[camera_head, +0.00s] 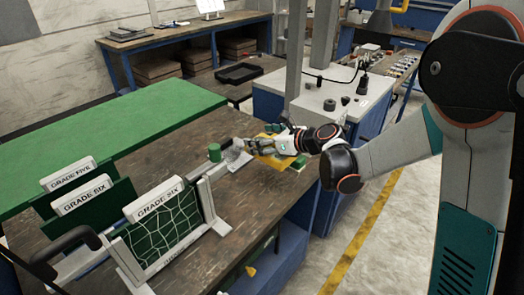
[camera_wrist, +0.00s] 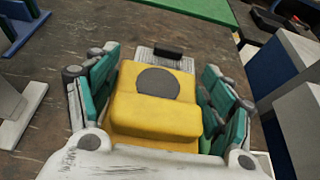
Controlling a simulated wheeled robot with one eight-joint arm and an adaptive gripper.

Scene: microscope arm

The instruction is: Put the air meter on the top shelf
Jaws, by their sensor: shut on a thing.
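The air meter appears to be the yellow block with a round grey disc (camera_wrist: 157,107) that fills the middle of the wrist view, its far end grey and ribbed with a black piece. My gripper (camera_wrist: 158,90) has its green-padded fingers on both sides of it and is shut on it. In the head view my gripper (camera_head: 256,146) is over the right edge of the brown workbench, with yellow of the air meter (camera_head: 279,163) showing beneath it. I cannot tell whether the meter touches the bench. I cannot tell which surface is the top shelf.
Close to my gripper stand a green cylinder (camera_head: 214,152) and a grey device (camera_head: 236,157). Green grade-labelled panels (camera_head: 165,232) stand at the bench's front left. A white-topped blue cabinet (camera_head: 315,97) stands behind.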

